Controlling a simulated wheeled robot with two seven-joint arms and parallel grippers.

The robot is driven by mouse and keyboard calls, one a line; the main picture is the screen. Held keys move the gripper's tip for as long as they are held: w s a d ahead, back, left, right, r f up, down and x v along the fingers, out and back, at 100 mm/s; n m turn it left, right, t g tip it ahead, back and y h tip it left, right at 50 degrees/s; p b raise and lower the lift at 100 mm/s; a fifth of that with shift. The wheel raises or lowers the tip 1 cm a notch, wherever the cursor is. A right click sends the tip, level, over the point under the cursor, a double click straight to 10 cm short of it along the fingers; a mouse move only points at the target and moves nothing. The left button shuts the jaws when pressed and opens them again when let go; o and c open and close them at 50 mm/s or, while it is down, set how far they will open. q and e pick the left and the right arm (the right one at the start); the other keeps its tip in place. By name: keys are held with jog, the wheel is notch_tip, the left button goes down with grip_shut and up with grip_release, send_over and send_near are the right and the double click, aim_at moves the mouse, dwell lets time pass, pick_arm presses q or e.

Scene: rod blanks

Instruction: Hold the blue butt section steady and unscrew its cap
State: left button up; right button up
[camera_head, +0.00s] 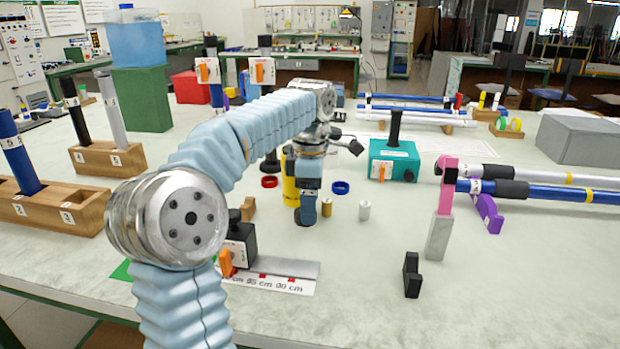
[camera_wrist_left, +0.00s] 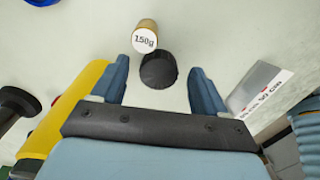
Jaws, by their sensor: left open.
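A blue rod section (camera_head: 550,192) with a black grip lies across supports at the right; its near end is by a pink-topped post. Another blue section (camera_head: 18,152) stands tilted in the wooden rack at the left. I cannot tell for sure which is the butt section. My left gripper (camera_head: 307,207) is low over the middle of the table, far from both. In the left wrist view its jaws (camera_wrist_left: 157,69) are open, with a round black piece (camera_wrist_left: 158,73), perhaps the cap, between the fingertips, touching neither. My right gripper is out of view.
A yellow cylinder (camera_head: 290,188) stands close to the left gripper. A teal box (camera_head: 394,162), pink-topped post (camera_head: 446,190) and black bracket (camera_head: 412,275) stand to the right. The front middle table is mostly clear.

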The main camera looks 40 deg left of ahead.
pick_arm(q)
notch_tip(320, 180, up, 11)
dwell(0.4)
